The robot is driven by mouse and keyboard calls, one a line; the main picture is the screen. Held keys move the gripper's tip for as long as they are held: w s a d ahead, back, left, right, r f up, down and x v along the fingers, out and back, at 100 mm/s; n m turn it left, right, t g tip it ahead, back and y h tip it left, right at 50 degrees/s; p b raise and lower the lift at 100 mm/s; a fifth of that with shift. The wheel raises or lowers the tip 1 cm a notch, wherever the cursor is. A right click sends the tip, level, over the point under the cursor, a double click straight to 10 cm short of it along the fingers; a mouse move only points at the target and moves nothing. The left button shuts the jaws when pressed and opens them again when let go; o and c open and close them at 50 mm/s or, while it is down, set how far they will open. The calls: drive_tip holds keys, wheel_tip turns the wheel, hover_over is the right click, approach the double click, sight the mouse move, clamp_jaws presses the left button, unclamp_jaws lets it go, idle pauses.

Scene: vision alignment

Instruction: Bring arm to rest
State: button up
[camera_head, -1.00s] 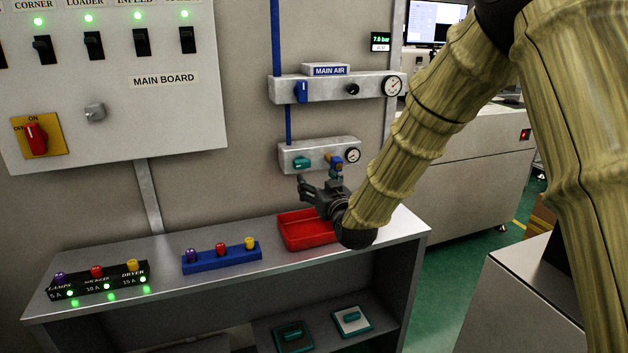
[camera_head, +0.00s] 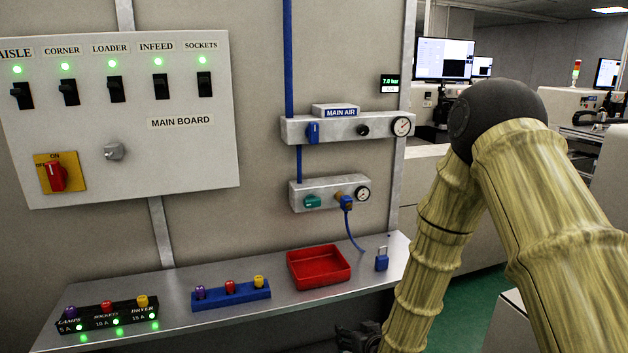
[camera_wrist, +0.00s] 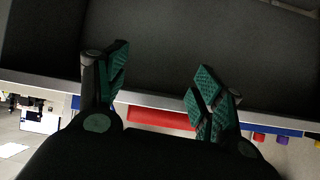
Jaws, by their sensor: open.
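My arm, in a tan ribbed sleeve, comes in from the right in the head view and bends down. My gripper (camera_head: 357,338) is at the bottom edge there, mostly cut off, below the front of the grey bench (camera_head: 215,312). In the wrist view my gripper (camera_wrist: 155,85) has its two green-padded fingers spread apart with nothing between them. Beyond the fingers the wrist view shows the bench edge (camera_wrist: 270,120) and part of the red tray (camera_wrist: 160,117). In the head view the red tray (camera_head: 320,282) sits empty on the bench.
A blue padlock (camera_head: 381,260) stands right of the tray. A blue rack (camera_head: 232,296) and black strip (camera_head: 105,316) hold coloured pieces. The main board (camera_head: 120,120), with green lights lit, and air units (camera_head: 345,128) are on the wall. Green floor shows right of the bench.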

drive_tip(key=s+d+f+m+g+h+p, duration=0.1)
drive_tip(key=s+d+f+g, duration=0.2)
drive_tip(key=s+f, duration=0.55)
drive_tip(key=s+d+f+g+h+p, duration=0.1)
drive_tip(key=s+d+f+g, duration=0.15)
drive_tip(key=s+f, duration=0.6)
drive_tip(key=s+d+f+g+p, duration=0.1)
drive_tip(key=s+d+g, duration=0.1)
drive_tip(key=s, duration=1.1)
drive_tip(key=s+d+f+m+g+p, duration=0.1)
drive_tip(key=s+d+g, duration=0.2)
drive_tip(key=s, duration=1)
drive_tip(key=shift+s+d+f+h, duration=0.15)
drive_tip(key=shift+s+d+h, duration=0.1)
drive_tip(key=shift+d+h, duration=0.25)
